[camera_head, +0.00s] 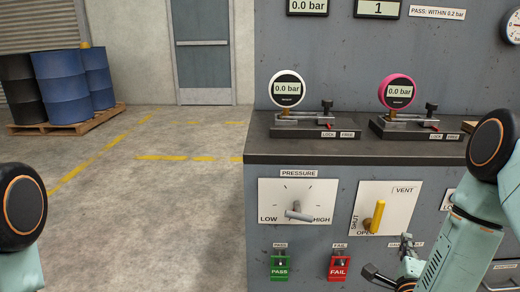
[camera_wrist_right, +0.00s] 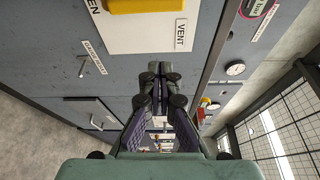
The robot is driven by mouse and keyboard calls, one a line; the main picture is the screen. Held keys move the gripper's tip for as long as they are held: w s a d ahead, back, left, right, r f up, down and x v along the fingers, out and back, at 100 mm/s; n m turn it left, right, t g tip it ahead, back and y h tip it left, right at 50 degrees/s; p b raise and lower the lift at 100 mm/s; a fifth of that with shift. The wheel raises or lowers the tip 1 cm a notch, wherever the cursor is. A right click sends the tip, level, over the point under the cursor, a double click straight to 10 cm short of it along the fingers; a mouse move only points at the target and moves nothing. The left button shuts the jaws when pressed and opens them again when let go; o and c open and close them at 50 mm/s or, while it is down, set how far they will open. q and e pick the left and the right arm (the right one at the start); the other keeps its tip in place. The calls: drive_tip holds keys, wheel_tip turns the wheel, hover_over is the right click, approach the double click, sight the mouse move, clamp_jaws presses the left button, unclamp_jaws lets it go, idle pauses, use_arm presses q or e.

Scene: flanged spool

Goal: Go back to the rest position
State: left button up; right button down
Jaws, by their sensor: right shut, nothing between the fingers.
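My right gripper (camera_head: 406,246) is low at the right in the head view, in front of the grey cabinet, just below and right of the yellow vent lever (camera_head: 377,217). The right wrist view shows its fingers (camera_wrist_right: 159,75) together with nothing held. The lever (camera_wrist_right: 145,5) is at the top edge of that view, apart from the fingers. The lever stands upright on its white plate. My left gripper is out of view; only a dark round joint of my left arm shows at the head view's left edge.
The bench top (camera_head: 340,146) carries a white gauge (camera_head: 287,89) and a pink gauge (camera_head: 397,91) on clamps. Below are a pressure knob (camera_head: 298,213), a green PASS switch (camera_head: 281,265) and a red FAIL switch (camera_head: 339,266). Blue drums (camera_head: 62,83) stand on a pallet; the floor left is clear.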

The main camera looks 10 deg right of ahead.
drive_tip(key=s+a+f+n+g+y+p, duration=0.2)
drive_tip(key=s+a+f+n+g+y, duration=0.65)
drive_tip(key=a+f+n, duration=0.5)
drive_tip(key=s+a+n+g+p, duration=0.2)
drive_tip(key=s+n, duration=0.3)
drive_tip(key=s, duration=0.4)
drive_tip(key=s+a+n+g+y+p, duration=0.1)
drive_tip(key=s+a+n+g, duration=0.3)
drive_tip(key=s, duration=0.6)
drive_tip(key=shift+s+a+n+p, duration=0.35)
drive_tip(key=shift+n+p, duration=0.4)
drive_tip(key=shift+n, duration=0.5)
